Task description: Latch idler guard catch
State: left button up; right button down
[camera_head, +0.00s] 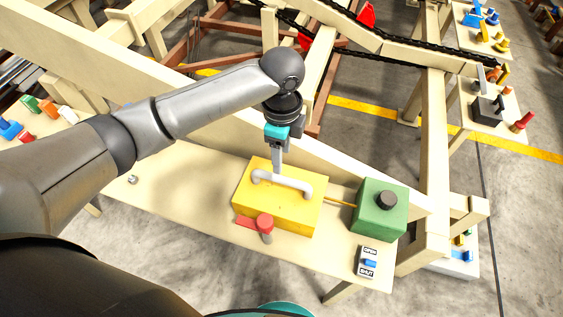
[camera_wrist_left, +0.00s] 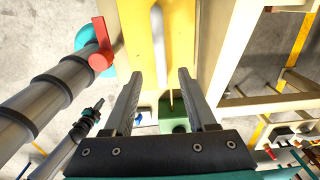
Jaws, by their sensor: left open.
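The yellow guard box (camera_head: 290,212) sits on the bench with a pale bar handle (camera_head: 283,183) along its top. A red catch (camera_head: 255,222) with a round knob is at its near side; its arm points left in the head view. In the wrist view the yellow box (camera_wrist_left: 178,45), handle (camera_wrist_left: 158,50) and red catch (camera_wrist_left: 101,47) all show.
A green box (camera_head: 380,212) with a black knob stands right of the yellow box. An OPEN/SHUT panel (camera_head: 368,262) with a blue lever is at the bench's near right. Beige beams rise behind. The bench (camera_head: 165,195) is mostly clear on the left.

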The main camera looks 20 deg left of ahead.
aim_at(264, 224)
jog(key=u, duration=0.9)
